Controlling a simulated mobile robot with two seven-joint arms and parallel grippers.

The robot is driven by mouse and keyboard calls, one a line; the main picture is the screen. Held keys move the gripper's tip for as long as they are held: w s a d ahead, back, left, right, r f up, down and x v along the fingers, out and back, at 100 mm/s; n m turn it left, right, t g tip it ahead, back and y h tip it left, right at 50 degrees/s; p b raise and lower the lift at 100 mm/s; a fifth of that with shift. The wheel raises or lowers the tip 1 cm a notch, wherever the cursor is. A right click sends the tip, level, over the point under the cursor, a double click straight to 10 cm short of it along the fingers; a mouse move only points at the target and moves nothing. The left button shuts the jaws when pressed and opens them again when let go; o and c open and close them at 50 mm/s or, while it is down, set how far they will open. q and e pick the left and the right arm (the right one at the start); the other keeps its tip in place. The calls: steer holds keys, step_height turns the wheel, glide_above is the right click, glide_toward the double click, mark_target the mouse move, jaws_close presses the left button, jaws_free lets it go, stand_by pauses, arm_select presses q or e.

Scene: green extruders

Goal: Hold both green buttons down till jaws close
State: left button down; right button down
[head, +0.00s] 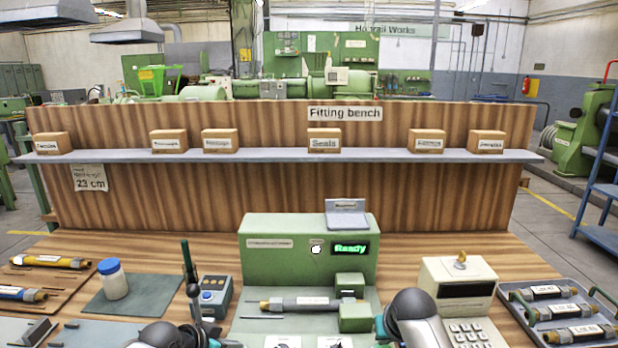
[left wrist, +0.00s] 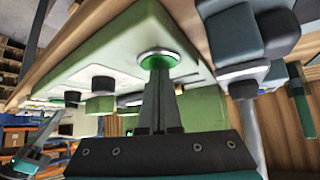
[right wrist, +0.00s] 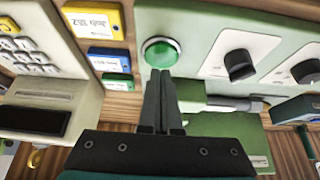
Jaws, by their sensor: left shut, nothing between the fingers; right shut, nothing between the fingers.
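The green press (head: 308,240) stands on the bench and its screen reads "Ready". In the left wrist view, one round green button (left wrist: 158,60) with a metal ring is at the tips of my shut left gripper (left wrist: 158,85). In the right wrist view, the other green button (right wrist: 161,53) is just past the tips of my shut right gripper (right wrist: 160,75). I cannot tell whether either fingertip touches or presses its button. The buttons are not visible in the head view.
Black knobs (right wrist: 240,66) sit beside the right button. A keypad terminal (head: 457,285) stands right of the press, and a tray of hoses (head: 515,291) beyond it. A blue-grey control box with a lever (head: 214,297) and a white jar (head: 113,280) stand left.

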arm_select(q)
steer(key=shift+s+f, duration=0.25)
steer(key=shift+f, duration=0.1)
arm_select(e)
steer(key=shift+s+f, duration=0.1)
steer(key=shift+f, duration=1)
stand_by(1.0)
step_height(320, 180, up, 8)
stand_by(0.8)
arm_select(q)
steer(key=shift+r, duration=0.1)
arm_select(e)
steer(key=shift+r, duration=0.1)
arm_select(q)
step_height(320, 180, up, 8)
steer(key=shift+w+r, duration=0.2)
steer(key=shift+w, duration=0.05)
stand_by(0.3)
stand_by(0.3)
